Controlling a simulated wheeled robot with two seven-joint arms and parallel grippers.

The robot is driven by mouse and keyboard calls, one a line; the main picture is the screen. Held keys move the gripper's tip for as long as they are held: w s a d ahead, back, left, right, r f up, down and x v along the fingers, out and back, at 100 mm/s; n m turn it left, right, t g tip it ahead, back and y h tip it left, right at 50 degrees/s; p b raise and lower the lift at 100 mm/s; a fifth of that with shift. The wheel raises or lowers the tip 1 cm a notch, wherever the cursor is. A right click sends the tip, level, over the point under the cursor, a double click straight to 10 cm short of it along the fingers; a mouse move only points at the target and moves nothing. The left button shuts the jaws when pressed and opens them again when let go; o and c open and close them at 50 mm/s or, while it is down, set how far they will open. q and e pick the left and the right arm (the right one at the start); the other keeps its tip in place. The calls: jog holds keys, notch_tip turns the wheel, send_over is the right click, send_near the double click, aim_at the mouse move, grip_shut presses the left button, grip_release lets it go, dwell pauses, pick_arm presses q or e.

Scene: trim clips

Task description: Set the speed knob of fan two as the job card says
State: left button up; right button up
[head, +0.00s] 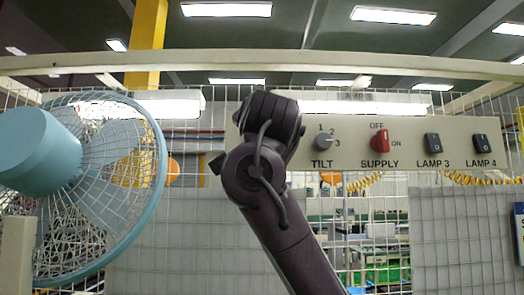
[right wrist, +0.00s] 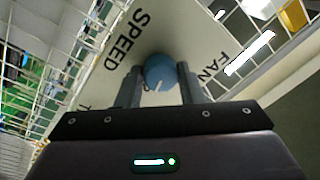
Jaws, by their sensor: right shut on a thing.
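A round blue knob (right wrist: 160,72) with a short white mark sits on the cream panel between the words SPEED and FAN in the right wrist view. The number after FAN cannot be read. My right gripper (right wrist: 160,80) is shut on this knob, one finger on each side. In the head view my right arm covers the knob and the gripper's fingers. A light blue caged fan (head: 120,225) stands at the left in the head view. My left gripper is not in view. No job card can be read; only a sliver of a blue-edged sign (head: 519,240) shows at the right edge.
The cream panel (head: 350,157) also carries a grey TILT knob (head: 323,142), a red SUPPLY switch (head: 380,141) and black rockers for LAMP 3 (head: 432,144) and LAMP 4 (head: 482,144). The TILT knob is close to the right of my wrist. White wire mesh lies behind.

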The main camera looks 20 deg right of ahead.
jog(key=shift+w+a+f+m+g+h+b, duration=0.1)
jog(key=shift+m+g+h+b, duration=0.15)
jog(key=shift+m, duration=2.25)
jog(key=shift+a+f+m+g+h+b, duration=0.15)
jog(key=shift+m+b, duration=0.2)
jog(key=shift+m, duration=2.15)
jog(key=shift+d+r, duration=0.1)
jog(key=shift+d, duration=0.05)
jog(key=o, duration=1)
jog(key=shift+r, duration=0.1)
